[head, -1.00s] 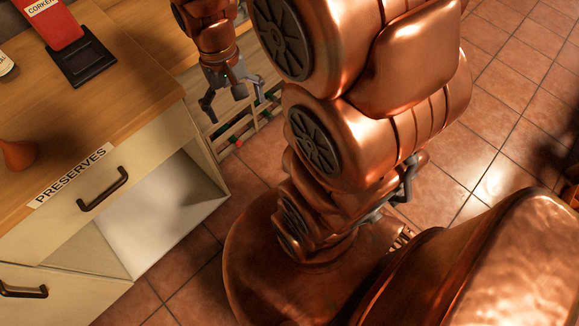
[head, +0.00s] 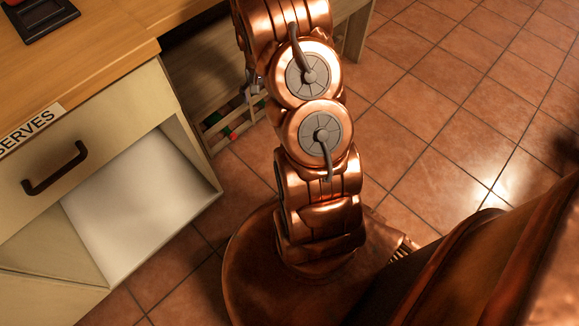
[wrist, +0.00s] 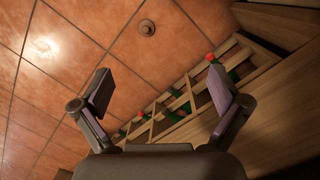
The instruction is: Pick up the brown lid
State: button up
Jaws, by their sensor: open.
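A small round brown piece with a raised centre, which looks like the brown lid (wrist: 147,28), lies on the tiled floor in the wrist view, near the top middle. It is beyond my fingertips and apart from them. My gripper (wrist: 160,90) is open and empty, with its two fingers spread wide. In the head view my copper arm covers most of the gripper, and I cannot make out the lid there.
A low wooden rack (wrist: 158,122) with green, red-topped bottles stands right of the lid. In the head view, a cabinet (head: 150,92) with a drawer handle (head: 55,168) and an open white compartment (head: 135,205) stands at left. Tiled floor (head: 450,95) is clear at right.

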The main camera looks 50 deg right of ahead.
jog(key=s+d+f+m+b, duration=0.1)
jog(key=d+f+b, duration=0.2)
jog(key=f, duration=1)
jog(key=s+d+f+m+b, duration=0.1)
jog(key=d+f+b, duration=0.3)
jog(key=f, duration=0.9)
jog(key=s+d+f+m+b, duration=0.1)
jog(key=f+b, duration=0.4)
jog(key=f, duration=0.8)
jog(key=shift+s+d+f+m+t+y, duration=0.1)
jog(key=shift+d+m+t+y, duration=0.1)
jog(key=shift+d+m, duration=0.3)
jog(key=shift+s+d+f+m+t+y, duration=0.1)
jog(key=shift+d+m+t+y, duration=0.15)
jog(key=shift+d, duration=0.4)
jog(key=shift+a+f+b, duration=0.25)
jog(key=shift+f+b, duration=0.3)
jog(key=shift+f, duration=0.75)
jog(key=f+b, duration=0.1)
jog(key=f, duration=0.1)
jog(key=a+f+b, duration=0.1)
jog(key=f, duration=0.2)
jog(key=shift+a+b, duration=0.15)
jog(key=shift+b, duration=0.15)
jog(key=shift+r, duration=0.1)
jog(key=shift+c, duration=0.3)
jog(key=c, duration=1.1)
jog(key=shift+o, duration=0.2)
